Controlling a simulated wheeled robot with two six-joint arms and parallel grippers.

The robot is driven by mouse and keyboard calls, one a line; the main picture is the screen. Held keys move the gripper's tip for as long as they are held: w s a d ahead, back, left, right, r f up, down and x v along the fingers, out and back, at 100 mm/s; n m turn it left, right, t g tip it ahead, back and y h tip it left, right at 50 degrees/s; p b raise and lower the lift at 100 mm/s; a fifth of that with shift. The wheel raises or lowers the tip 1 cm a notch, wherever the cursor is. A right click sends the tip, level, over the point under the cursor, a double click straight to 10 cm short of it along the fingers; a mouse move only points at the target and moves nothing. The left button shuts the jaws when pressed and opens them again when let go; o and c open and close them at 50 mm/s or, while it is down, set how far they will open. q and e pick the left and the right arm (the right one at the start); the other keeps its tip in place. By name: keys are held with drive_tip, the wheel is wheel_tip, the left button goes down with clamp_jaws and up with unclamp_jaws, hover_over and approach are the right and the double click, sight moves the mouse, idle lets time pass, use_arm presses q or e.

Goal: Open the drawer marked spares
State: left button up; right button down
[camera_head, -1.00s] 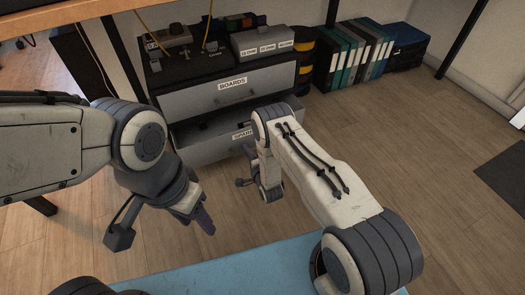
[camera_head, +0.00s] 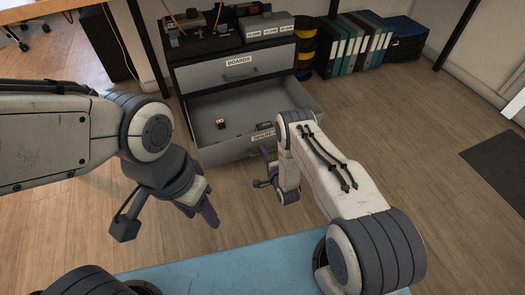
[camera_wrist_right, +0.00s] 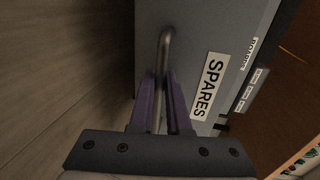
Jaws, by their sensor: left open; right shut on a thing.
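The drawer marked spares (camera_head: 220,153) is the lower grey drawer of the cabinet. It stands well out, and its inside shows in the head view. Its label reads SPARES in the right wrist view (camera_wrist_right: 207,88). My right gripper (camera_wrist_right: 161,88) is shut on the drawer's bar handle (camera_wrist_right: 166,45), with the purple fingers on either side of the bar. In the head view my right arm partly covers the drawer's right front. My left gripper (camera_head: 205,211) is open and empty above the floor, left of my right arm and apart from the drawer.
The drawer marked boards (camera_head: 245,69) above is shut. A small dark and pale item (camera_head: 221,123) lies in the open drawer. Boxes stand on the cabinet top. Binders (camera_head: 350,48) stand to its right. A blue surface (camera_head: 230,268) is in front; wooden floor lies between.

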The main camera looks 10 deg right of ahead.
drive_tip(key=shift+s+a, duration=0.2)
drive_tip(key=c, duration=1.2)
unclamp_jaws()
drive_tip(key=shift+o, duration=0.2)
drive_tip(key=shift+d, duration=0.15)
drive_tip(key=p+v, duration=0.5)
drive_tip(key=v, duration=0.5)
drive_tip(key=shift+s, duration=0.2)
